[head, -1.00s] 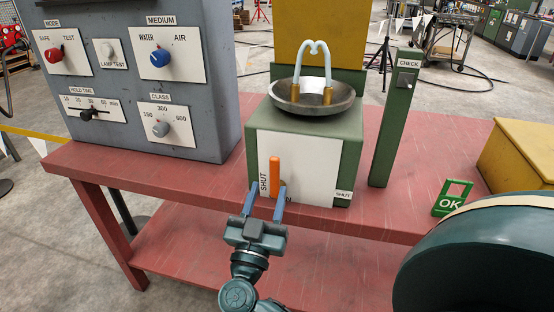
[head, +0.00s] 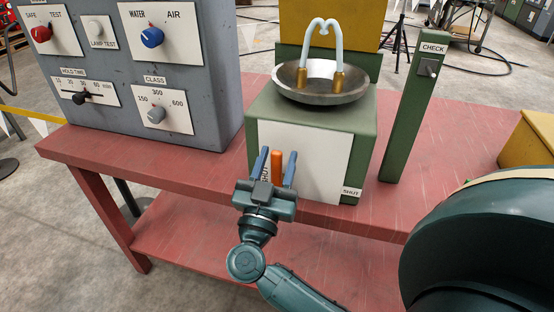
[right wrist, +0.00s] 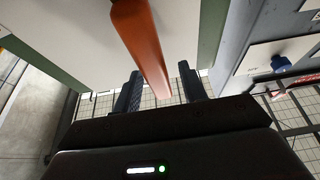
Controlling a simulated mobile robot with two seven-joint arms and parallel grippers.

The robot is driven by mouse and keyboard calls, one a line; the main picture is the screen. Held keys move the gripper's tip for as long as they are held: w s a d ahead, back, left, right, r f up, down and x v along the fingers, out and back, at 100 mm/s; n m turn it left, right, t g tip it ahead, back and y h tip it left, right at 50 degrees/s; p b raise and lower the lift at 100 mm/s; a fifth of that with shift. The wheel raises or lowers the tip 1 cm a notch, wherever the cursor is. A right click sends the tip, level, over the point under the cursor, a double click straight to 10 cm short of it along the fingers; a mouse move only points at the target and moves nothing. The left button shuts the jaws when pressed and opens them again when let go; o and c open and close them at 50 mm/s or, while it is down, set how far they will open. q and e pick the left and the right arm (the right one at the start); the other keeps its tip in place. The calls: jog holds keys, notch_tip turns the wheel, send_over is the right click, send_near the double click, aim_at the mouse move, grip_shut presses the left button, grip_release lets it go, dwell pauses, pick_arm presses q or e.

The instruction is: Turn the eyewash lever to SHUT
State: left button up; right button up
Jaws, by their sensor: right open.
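The orange eyewash lever (head: 277,165) stands about upright on the white front panel (head: 322,160) of the green eyewash unit. Its lower part is hidden behind my gripper. One SHUT label (head: 265,172) is beside the lever, partly covered by a finger. Another SHUT label (head: 352,192) is at the panel's lower right. My right gripper (head: 275,172) is open, with one finger on each side of the lever. In the right wrist view the lever (right wrist: 143,45) runs down between the two spread fingers (right wrist: 160,88); I cannot tell whether either touches it. My left gripper is not in view.
A steel bowl (head: 318,88) with two spouts tops the unit. A grey control box (head: 210,90) with knobs stands at left. A green CHECK post (head: 405,125) stands at right, and a yellow box (head: 535,148) farther right. All are on the red bench (head: 455,150).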

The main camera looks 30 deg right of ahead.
grip_shut()
dwell(0.3)
dwell(0.3)
